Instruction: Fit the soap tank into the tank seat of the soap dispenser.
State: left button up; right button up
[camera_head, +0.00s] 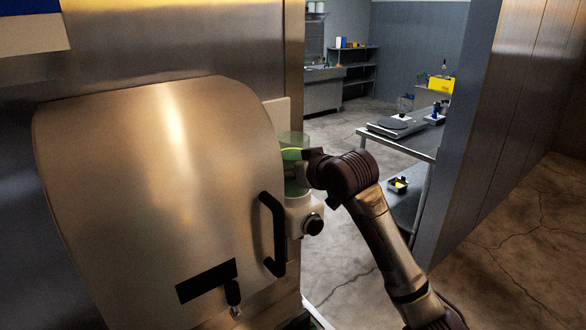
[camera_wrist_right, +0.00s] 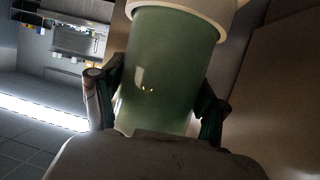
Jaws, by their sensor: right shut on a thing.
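The soap tank (camera_head: 292,153) is a translucent green cylinder beside the edge of the metal panel in the head view. My right gripper (camera_head: 306,168) is shut on it from the right. In the right wrist view the tank (camera_wrist_right: 168,70) stands between the two fingers (camera_wrist_right: 155,105), with a white ring-like part (camera_wrist_right: 215,10) at its end. The soap dispenser (camera_head: 300,213) is a white body with a black round knob (camera_head: 313,224), just below the tank. The tank seat is hidden, and I cannot tell whether the tank sits in it. My left gripper is not in view.
A curved metal door (camera_head: 160,170) with a black handle (camera_head: 274,235) stands close on the left. A steel table (camera_head: 420,145) with a scale (camera_head: 395,127) is behind on the right. A metal wall (camera_head: 510,120) closes the right side. Floor shows between them.

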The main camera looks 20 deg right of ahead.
jog(key=shift+f, duration=0.25)
jog(key=o, duration=1.8)
jog(key=shift+o, duration=0.2)
jog(key=shift+s+r, duration=0.15)
jog(key=shift+s+d+r, duration=0.15)
jog(key=shift+s+r, duration=0.05)
jog(key=shift+s, duration=0.3)
jog(key=v, duration=0.6)
jog(key=shift+s+r, duration=0.15)
jog(key=shift+s, duration=0.1)
